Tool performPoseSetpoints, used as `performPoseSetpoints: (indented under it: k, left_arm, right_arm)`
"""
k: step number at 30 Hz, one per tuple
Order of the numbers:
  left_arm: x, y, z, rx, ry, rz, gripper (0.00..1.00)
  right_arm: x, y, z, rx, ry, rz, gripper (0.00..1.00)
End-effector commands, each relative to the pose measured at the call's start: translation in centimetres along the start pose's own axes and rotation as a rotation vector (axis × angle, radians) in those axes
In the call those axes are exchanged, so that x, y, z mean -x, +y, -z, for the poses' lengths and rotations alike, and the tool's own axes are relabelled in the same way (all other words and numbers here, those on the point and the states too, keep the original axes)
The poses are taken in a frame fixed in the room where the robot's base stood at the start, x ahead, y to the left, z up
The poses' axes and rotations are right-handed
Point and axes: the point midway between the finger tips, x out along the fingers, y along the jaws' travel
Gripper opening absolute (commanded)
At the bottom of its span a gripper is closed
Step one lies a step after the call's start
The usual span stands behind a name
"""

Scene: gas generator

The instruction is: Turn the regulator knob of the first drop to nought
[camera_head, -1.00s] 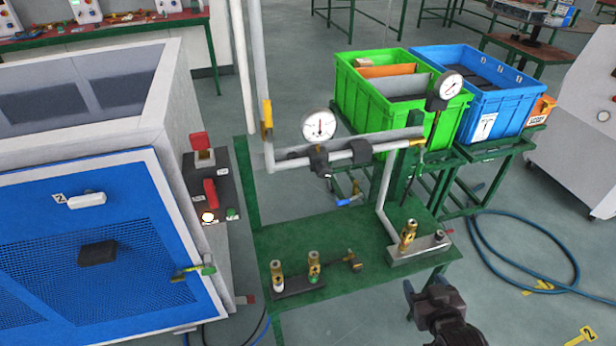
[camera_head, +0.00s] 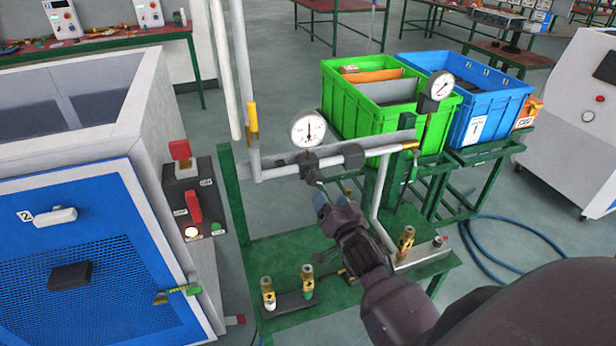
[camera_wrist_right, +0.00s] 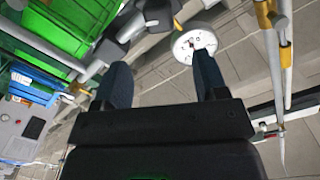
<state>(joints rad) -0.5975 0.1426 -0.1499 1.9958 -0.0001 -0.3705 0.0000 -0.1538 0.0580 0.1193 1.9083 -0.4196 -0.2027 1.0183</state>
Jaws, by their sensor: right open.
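The first drop shows in the head view as a white pipe (camera_head: 275,173) with a round dial gauge (camera_head: 308,129) and a dark regulator (camera_head: 309,165) just below the gauge. The regulator's knob cannot be told apart clearly. My right gripper (camera_head: 331,199) is just below and right of the regulator, fingers pointing up toward it and apart from it. In the right wrist view its two blue fingers (camera_wrist_right: 160,85) are spread with nothing between them. The gauge (camera_wrist_right: 194,44) and dark fittings (camera_wrist_right: 158,14) lie beyond the fingertips. My left gripper is out of view.
A second gauge (camera_head: 441,85) stands to the right. Green (camera_head: 350,118) and blue (camera_head: 490,125) crates stand behind. Brass valves (camera_head: 307,280) sit on the green stand (camera_head: 250,255) below. A blue-fronted cabinet (camera_head: 85,225) with red switches borders the left.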

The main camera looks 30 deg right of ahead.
Motion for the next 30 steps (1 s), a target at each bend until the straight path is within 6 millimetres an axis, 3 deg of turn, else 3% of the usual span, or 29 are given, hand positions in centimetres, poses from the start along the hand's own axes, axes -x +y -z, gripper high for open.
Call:
performPoseSetpoints:
  k: [18,30]
  left_arm:
    - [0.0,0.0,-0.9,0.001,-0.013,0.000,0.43]
    - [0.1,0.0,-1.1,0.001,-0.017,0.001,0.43]
  right_arm:
    - [-8.9,0.0,0.0,0.002,0.000,0.000,0.66]
    - [-10.6,0.0,0.0,0.001,-0.001,-0.001,0.66]
